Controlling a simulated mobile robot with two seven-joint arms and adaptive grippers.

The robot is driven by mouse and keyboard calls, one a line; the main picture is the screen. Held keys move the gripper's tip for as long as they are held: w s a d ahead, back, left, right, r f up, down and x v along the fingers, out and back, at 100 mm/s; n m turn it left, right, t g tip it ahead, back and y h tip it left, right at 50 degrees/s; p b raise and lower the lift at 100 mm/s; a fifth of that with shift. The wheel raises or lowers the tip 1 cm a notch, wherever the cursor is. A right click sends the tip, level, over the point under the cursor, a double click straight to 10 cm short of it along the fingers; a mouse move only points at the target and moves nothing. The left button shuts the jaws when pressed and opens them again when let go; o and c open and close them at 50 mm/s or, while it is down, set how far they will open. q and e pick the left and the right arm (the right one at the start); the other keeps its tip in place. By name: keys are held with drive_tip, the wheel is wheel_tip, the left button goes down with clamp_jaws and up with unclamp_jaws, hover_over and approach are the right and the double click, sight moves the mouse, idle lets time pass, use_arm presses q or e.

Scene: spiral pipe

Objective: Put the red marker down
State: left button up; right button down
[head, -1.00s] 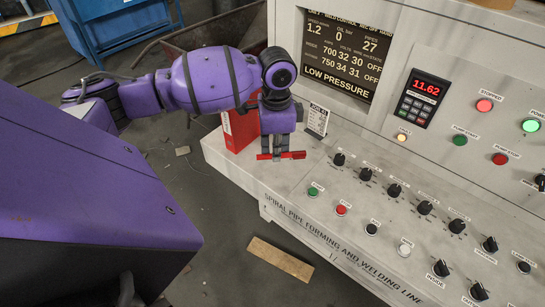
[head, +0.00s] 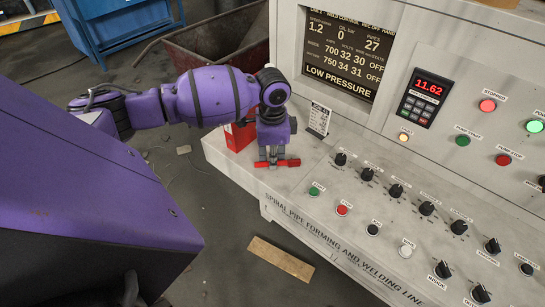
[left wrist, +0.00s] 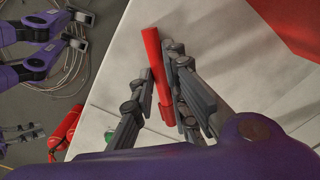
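The red marker (head: 289,162) lies crosswise between the fingertips of my left gripper (head: 270,163), over the near left corner of the pale console desk (head: 225,160). In the left wrist view the red marker (left wrist: 152,50) runs between the two grey fingers of my left gripper (left wrist: 160,80), which are closed on its sides. The fingers point down. The marker is close to the desk surface; I cannot tell whether it touches.
A red binder (head: 240,137) stands just behind my left gripper. A small label stand (head: 319,119) is to its right. Black knobs and coloured buttons (head: 342,210) fill the desk further right. The desk's left edge drops to the floor, where a wooden board (head: 281,260) lies.

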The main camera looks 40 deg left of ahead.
use_arm(q)
drive_tip(key=o, duration=0.3)
use_arm(e)
drive_tip(key=shift+w, duration=0.1)
drive_tip(key=shift+w+r, duration=0.1)
drive_tip(key=shift+w, duration=0.05)
use_arm(q)
drive_tip(key=shift+r, duration=0.35)
wheel_tip(320, 180, up, 12)
drive_tip(key=shift+s+f, duration=0.1)
drive_tip(key=shift+f, duration=0.1)
use_arm(e)
drive_tip(key=shift+s+a+r, duration=0.1)
drive_tip(key=shift+s, duration=0.15)
drive_tip(key=shift+w, duration=0.15)
drive_tip(key=shift+w+r, duration=0.2)
drive_tip(key=shift+w, duration=0.2)
